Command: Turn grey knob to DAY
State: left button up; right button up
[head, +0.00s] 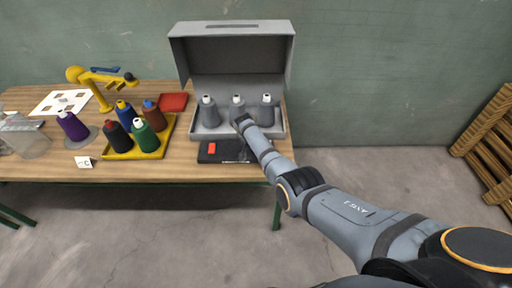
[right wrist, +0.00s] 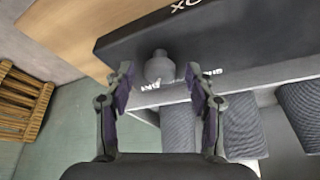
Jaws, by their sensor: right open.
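The grey knob (right wrist: 160,67) shows in the right wrist view on the dark control panel (right wrist: 215,40). It has a round body with a short stub at one side. White letters beside it are partly hidden by a finger, so I cannot tell which label the knob points at. My right gripper (right wrist: 158,72) is open, with one finger on each side of the knob and gaps visible. In the head view the panel (head: 207,157) lies at the table's front edge. My right gripper (head: 242,122) and arm hide the knob there. My left gripper is not in view.
A grey open-lidded case (head: 235,62) with three grey thread cones stands directly behind the panel. A red switch (head: 212,148) sits on the panel's left part. A yellow tray (head: 152,154) with several coloured cones is to the left.

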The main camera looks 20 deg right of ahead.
jog(key=v, duration=1.2)
jog(key=shift+s, duration=0.1)
